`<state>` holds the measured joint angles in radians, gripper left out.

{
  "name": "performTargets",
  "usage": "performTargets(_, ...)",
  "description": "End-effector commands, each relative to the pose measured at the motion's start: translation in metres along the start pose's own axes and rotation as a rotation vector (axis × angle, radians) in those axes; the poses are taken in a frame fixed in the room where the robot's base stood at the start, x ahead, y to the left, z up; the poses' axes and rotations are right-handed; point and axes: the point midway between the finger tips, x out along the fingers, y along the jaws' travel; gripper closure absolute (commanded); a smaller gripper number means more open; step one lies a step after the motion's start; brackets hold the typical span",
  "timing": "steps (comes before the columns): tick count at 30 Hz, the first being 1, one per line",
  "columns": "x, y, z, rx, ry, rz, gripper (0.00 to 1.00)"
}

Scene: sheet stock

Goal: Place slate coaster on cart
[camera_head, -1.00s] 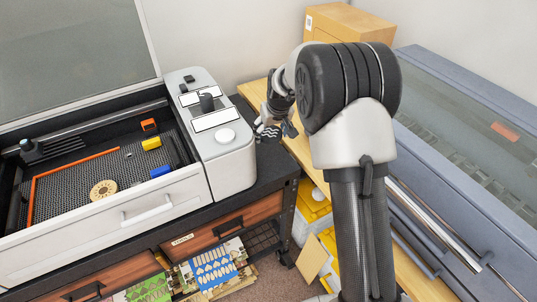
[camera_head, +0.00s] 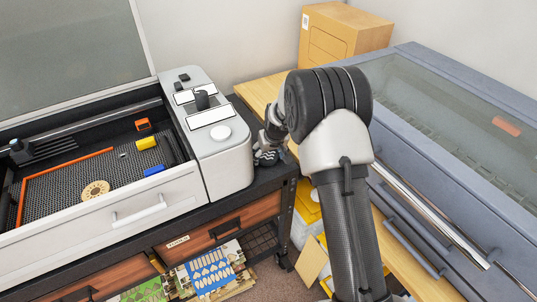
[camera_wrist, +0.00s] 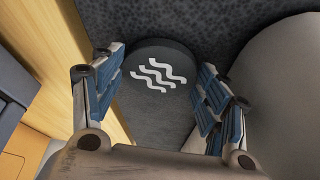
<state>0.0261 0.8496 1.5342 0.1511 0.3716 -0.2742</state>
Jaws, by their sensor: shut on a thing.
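The slate coaster is a dark round disc with white wavy lines (camera_wrist: 158,75); it also shows small and partly hidden in the head view (camera_head: 265,158). In the head view my gripper (camera_head: 270,142) is beside the right side of the white machine. The cart has a black top (camera_head: 268,182), wooden drawers and casters. The coaster is over the narrow strip of cart top right of the machine. I cannot tell whether it touches the top.
The white and grey machine (camera_head: 222,155) fills most of the cart top, close to my gripper. A wooden bench (camera_head: 258,95) stands right of the cart, with a wooden box (camera_head: 343,38) at its back. A large blue-grey machine (camera_head: 450,150) is at the right.

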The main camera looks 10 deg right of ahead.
Motion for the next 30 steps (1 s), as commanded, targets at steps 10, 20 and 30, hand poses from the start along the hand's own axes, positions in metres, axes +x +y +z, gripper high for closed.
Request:
performTargets(10,0.002,0.000,0.001,0.000,-0.001,0.000,0.23)
performTargets(20,-0.001,0.000,0.000,0.000,0.000,0.000,0.23)
performTargets(30,-0.065,0.000,-0.002,0.000,0.002,0.000,0.23)
